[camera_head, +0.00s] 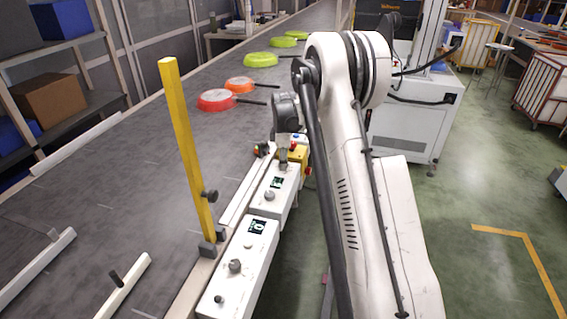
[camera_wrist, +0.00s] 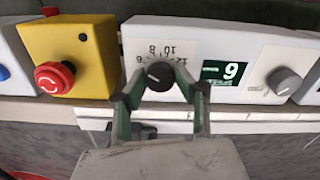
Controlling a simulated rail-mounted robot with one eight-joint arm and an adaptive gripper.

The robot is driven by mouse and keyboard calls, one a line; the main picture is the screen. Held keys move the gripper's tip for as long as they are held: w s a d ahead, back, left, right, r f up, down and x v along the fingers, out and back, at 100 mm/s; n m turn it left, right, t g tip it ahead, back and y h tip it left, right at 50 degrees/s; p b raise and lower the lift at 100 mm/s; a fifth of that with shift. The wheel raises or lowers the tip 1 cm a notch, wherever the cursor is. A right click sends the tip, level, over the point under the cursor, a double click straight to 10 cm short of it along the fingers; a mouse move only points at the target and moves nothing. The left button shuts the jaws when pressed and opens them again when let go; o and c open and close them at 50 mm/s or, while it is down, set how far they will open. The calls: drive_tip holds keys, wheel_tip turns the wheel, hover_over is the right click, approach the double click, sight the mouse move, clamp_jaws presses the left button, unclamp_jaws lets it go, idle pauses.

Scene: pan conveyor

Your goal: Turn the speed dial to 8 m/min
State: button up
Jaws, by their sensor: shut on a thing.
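The black speed dial (camera_wrist: 159,76) sits on a white control panel (camera_wrist: 215,45) in the wrist view. A printed scale with 8, 10 and 12 lies around it, partly hard to read. My gripper (camera_wrist: 160,84) has its green fingers on both sides of the dial and is shut on it. The green display (camera_wrist: 225,70) beside it shows a figure like 9, or a 6 seen upside down. The dial's pointer setting is too small to read surely. In the head view my gripper (camera_head: 284,158) is at the far control box, and my arm hides the dial.
A yellow box (camera_wrist: 75,50) with a red emergency button (camera_wrist: 54,77) stands left of the dial. A grey knob (camera_wrist: 284,81) is on the right. Red, orange and green pans (camera_head: 216,100) lie on the conveyor (camera_head: 150,150). A yellow post (camera_head: 185,150) stands at its edge.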

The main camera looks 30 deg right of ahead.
drive_tip(key=m+b, duration=0.1)
drive_tip(key=m, duration=0.2)
drive_tip(key=shift+m+b, duration=0.8)
drive_tip(key=shift+m, duration=1.3)
drive_tip(key=o, duration=1.1)
wheel_tip(320, 180, up, 12)
drive_tip(key=shift+r, duration=0.1)
